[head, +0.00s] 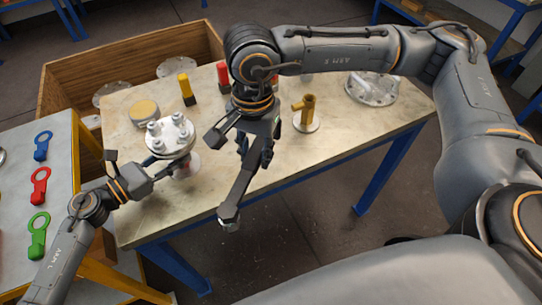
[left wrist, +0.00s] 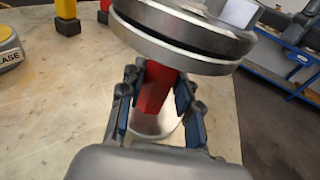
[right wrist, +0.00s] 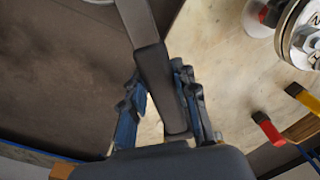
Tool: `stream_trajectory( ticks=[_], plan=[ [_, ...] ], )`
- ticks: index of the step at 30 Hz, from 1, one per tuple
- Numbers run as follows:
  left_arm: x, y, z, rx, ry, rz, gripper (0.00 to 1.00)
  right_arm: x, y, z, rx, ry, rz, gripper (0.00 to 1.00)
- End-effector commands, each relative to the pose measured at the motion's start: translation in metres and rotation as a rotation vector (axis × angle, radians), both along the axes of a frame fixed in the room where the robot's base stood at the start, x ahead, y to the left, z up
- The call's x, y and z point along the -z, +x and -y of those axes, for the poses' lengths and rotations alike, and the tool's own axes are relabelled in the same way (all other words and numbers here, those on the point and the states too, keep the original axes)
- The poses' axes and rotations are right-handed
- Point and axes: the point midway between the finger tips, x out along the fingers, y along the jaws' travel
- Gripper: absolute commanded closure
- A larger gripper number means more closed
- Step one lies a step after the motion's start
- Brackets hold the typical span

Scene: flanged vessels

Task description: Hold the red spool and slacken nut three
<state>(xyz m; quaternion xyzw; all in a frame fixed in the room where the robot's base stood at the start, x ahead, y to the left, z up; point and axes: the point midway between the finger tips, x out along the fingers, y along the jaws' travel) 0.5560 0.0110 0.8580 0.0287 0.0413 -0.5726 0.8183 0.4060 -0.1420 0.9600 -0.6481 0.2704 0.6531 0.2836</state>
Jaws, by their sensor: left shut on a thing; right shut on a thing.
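The red spool (left wrist: 156,92) stands upright on the table, with a grey metal flange (head: 172,136) on top carrying several bolts and nuts. I cannot tell which nut is number three. My left gripper (left wrist: 152,88) is shut around the spool's red body, just under the flange. In the head view the flange and the left gripper hide most of the red. My right gripper (right wrist: 163,88) is shut on the handle of a dark grey wrench (head: 238,188). The wrench's head end (head: 229,214) hangs out past the table's front edge, clear of the spool and its nuts.
A grease tin (head: 144,112), a yellow marker-like post (head: 187,90) and a red one (head: 223,76) stand behind the spool. A brass fitting (head: 307,112) and a grey flanged part (head: 372,88) are farther right. Coloured ring tools, including a green one (head: 38,235), lie on the left side table.

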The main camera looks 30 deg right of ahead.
Motion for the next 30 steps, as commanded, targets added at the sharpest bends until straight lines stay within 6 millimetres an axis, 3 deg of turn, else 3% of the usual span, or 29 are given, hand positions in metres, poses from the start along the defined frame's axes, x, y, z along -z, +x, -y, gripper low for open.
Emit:
stream_trajectory(
  ticks=[14,30],
  plan=[
    [-0.001,0.001,-0.001,-0.003,0.000,0.002,0.92,-0.046,0.014,-0.054,0.832,0.007,-0.014,1.00],
    [-0.001,0.001,-0.001,-0.003,0.000,0.002,0.92,-0.093,0.012,-0.110,1.725,-0.005,-0.022,1.00]
  ],
)
